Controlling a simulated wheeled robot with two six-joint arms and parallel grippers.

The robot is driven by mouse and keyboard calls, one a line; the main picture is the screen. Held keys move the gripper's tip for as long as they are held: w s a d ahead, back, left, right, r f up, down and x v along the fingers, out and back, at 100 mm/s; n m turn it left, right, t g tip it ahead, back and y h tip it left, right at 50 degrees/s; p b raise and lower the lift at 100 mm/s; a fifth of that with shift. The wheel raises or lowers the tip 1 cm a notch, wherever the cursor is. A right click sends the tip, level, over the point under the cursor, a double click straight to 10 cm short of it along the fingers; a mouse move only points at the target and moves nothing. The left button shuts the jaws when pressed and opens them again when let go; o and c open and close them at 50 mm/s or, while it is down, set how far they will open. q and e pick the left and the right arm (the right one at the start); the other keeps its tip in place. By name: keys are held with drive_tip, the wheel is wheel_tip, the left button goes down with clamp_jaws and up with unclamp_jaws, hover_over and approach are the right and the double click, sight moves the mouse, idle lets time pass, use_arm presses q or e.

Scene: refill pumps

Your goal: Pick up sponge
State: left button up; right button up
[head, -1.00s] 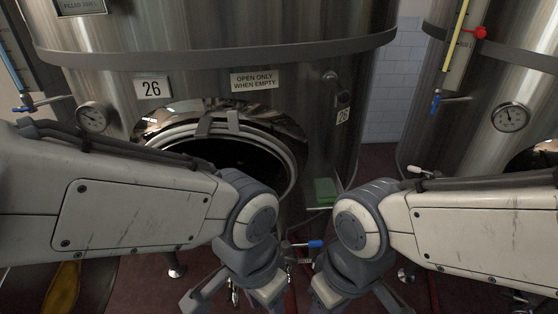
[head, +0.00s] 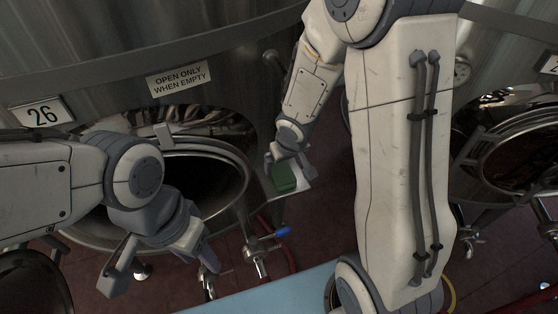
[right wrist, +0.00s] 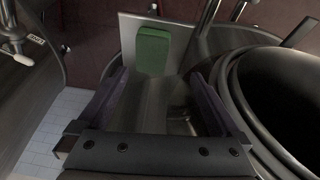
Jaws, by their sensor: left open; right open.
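The green sponge (head: 285,178) lies on a small pale shelf (head: 301,186) at the side of the tank, right of the round opening. In the right wrist view the sponge (right wrist: 153,50) shows upper centre, ahead of the fingertips. My right gripper (right wrist: 160,85) is open and empty, and the sponge lies just beyond the gap between its fingers. In the head view my right gripper (head: 287,158) is right by the sponge and partly covers it; I cannot tell whether they touch. My left gripper (head: 163,262) is open and empty, low in front of the tank.
The tank's round opening (head: 205,185) with its metal rim is close on the left of the shelf. A blue-handled valve (head: 268,240) sticks out below. Another tank with an opening (head: 525,150) stands at the right. Red floor shows between the tanks.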

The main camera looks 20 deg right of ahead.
drive_tip(key=w+d+f, duration=0.1)
drive_tip(key=d+f, duration=0.1)
drive_tip(key=b, duration=0.4)
hover_over(283, 174)
drive_tip(key=s, duration=0.3)
drive_tip(key=shift+m, duration=0.3)
wheel_tip(283, 174, down, 4)
drive_tip(key=shift+w+f, duration=0.15)
drive_tip(key=b+x, duration=0.3)
drive_tip(key=x, duration=0.2)
drive_tip(key=shift+w+f, duration=0.1)
drive_tip(key=shift+w, duration=0.1)
drive_tip(key=c, duration=1.2)
drive_tip(key=shift+o, duration=0.2)
drive_tip(key=shift+r, duration=0.25)
